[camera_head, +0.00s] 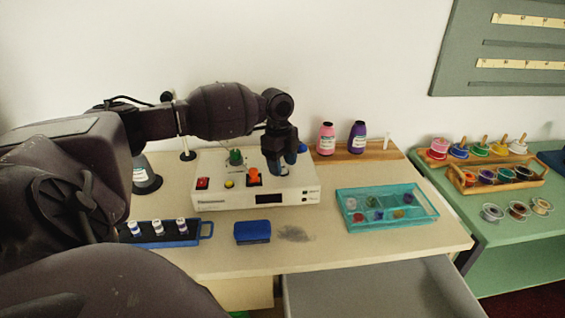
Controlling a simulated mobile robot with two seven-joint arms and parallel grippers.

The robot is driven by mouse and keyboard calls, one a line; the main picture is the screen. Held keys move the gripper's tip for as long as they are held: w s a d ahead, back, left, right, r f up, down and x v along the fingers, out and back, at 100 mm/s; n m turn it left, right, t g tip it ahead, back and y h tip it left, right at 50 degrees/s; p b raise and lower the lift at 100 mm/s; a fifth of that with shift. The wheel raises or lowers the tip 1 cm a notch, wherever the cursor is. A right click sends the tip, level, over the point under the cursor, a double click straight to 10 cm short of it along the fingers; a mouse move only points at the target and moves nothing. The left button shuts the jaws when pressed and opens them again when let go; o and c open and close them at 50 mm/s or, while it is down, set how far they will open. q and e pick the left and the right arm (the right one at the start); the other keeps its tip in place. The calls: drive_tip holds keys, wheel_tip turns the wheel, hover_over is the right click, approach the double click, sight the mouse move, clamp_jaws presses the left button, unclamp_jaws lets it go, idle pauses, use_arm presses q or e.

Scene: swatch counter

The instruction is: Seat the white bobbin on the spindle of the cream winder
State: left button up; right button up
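The cream winder (225,195) stands at the middle back of the counter. A red switch, a yellow button, an orange knob (254,175) and a green piece (236,157) show on it. My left gripper (279,168) points down over the winder's right part and hides some of its top. Its dark fingers blend together, so I cannot tell whether they are open or hold anything. No bare spindle is clear. A pale, whitish bobbin (351,203) lies in the teal compartment tray (395,226); I cannot be sure it is the white one. My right gripper is not in view.
A blue rack (207,231) with small white items stands front left, a blue block (252,232) front middle. Pink (326,139) and purple (357,138) bottles stand on a wooden shelf behind. Several coloured spools stand on the green side table (480,232). Free counter lies at the front.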

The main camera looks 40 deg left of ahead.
use_arm(q)
drive_tip(key=shift+r, duration=0.3)
wheel_tip(320, 180, up, 10)
drive_tip(key=a+p, duration=0.1)
drive_tip(key=shift+a, duration=0.15)
drive_tip(key=shift+s+r, duration=0.1)
idle(0.6)
